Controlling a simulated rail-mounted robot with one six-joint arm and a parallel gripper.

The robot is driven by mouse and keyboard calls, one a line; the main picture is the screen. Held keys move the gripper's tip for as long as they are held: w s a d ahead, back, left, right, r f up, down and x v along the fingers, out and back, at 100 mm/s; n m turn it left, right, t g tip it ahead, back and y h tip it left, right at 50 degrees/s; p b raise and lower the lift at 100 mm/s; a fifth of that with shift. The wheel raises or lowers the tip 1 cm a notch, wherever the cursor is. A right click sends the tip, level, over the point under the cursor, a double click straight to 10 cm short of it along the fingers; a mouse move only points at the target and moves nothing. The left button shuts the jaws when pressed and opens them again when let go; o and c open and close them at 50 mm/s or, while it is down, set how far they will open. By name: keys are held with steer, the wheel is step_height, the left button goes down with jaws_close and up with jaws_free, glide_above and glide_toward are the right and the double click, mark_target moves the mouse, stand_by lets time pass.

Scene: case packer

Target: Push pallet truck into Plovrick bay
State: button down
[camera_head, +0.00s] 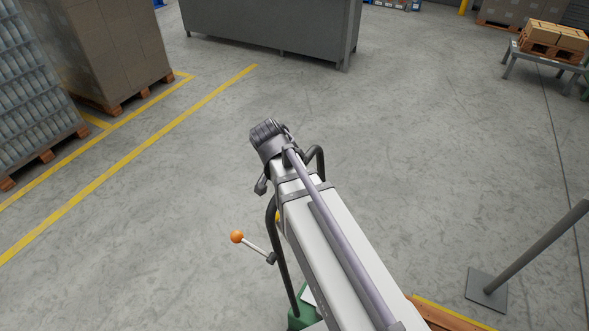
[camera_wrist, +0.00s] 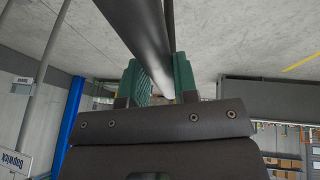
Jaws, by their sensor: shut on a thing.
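The pallet truck's dark handle tube (camera_head: 281,262) curves up on the left of my arm in the head view. Part of its green body (camera_head: 293,320) shows at the bottom, mostly hidden under my arm. In the wrist view, my gripper (camera_wrist: 160,82) is shut on the dark handle bar (camera_wrist: 145,30), with a green finger on each side of it. My arm hides the fingers in the head view. No sign that reads Plovrick shows. A white sign (camera_wrist: 17,162) in the wrist view seems to read "Bapwick".
Yellow floor lines (camera_head: 135,157) run on the left beside stacked pallets (camera_head: 97,50). A grey cabinet (camera_head: 270,25) stands ahead. A grey post (camera_head: 530,245) on a foot plate stands at right. A low stand (camera_head: 548,60) bears boxes. The middle floor is clear.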

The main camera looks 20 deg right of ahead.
steer(key=shift+d+r, duration=0.1)
steer(key=c, duration=0.9)
jaws_free()
steer(key=p+v, duration=0.9)
steer(key=v, duration=0.1)
steer(key=shift+s+a+r+p, duration=0.15)
steer(key=shift+a+r+p, duration=0.05)
steer(key=shift+r+p, duration=0.15)
steer(key=shift+a, duration=0.1)
